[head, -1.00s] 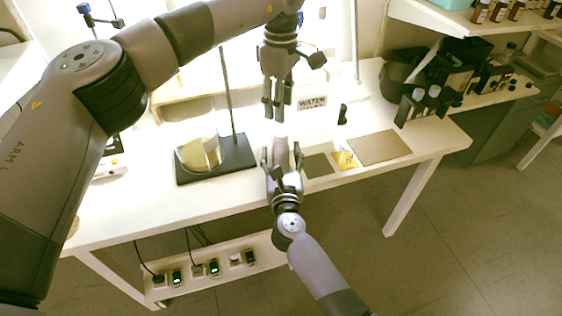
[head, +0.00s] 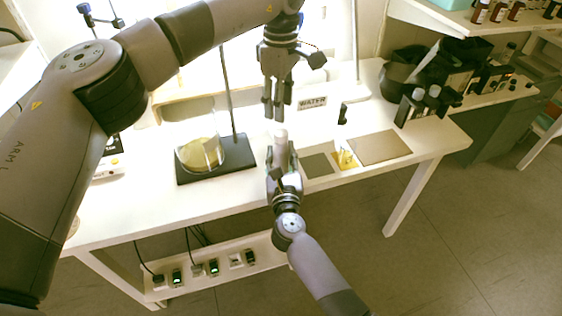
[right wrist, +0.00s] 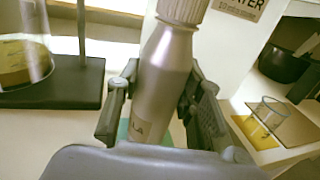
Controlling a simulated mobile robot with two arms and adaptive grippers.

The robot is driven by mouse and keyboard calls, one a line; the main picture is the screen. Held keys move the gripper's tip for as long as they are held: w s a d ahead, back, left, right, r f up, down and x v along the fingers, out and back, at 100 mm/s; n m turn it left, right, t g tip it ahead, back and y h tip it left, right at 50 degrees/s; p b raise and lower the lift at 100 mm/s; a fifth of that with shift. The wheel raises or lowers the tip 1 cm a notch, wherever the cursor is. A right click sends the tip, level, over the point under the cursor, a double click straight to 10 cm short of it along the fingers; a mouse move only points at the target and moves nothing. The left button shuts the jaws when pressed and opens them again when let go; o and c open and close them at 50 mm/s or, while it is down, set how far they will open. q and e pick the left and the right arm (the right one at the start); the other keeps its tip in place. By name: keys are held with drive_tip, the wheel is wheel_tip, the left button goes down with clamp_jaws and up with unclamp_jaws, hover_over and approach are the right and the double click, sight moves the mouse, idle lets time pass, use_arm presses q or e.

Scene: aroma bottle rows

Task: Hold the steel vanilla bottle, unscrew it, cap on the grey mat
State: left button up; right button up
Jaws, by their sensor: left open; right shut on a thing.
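The steel bottle (head: 282,150) stands upright at the front of the white table, with its pale ribbed cap (right wrist: 183,9) on top. In the right wrist view the bottle body (right wrist: 161,80) has a label whose visible letters end in "LA". My right gripper (head: 282,163) is shut around the bottle body, a finger on each side. My left gripper (head: 276,112) is open, pointing down just above the cap (head: 281,134) and apart from it. The small grey mat (head: 318,165) lies bare to the right of the bottle.
A glass vessel (head: 200,153) stands on a dark stand base (head: 228,165) at left, with an upright rod. Right of the mat are a small glass on a yellow pad (head: 345,159) and a bare brownish board (head: 380,148).

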sight(281, 132)
clamp_jaws()
use_arm(q)
drive_tip(key=m, duration=0.3)
drive_tip(key=shift+m, duration=0.3)
drive_tip(key=m, duration=0.5)
drive_tip(key=shift+f, duration=4.05)
drive_tip(key=shift+c, duration=0.3)
clamp_jaws()
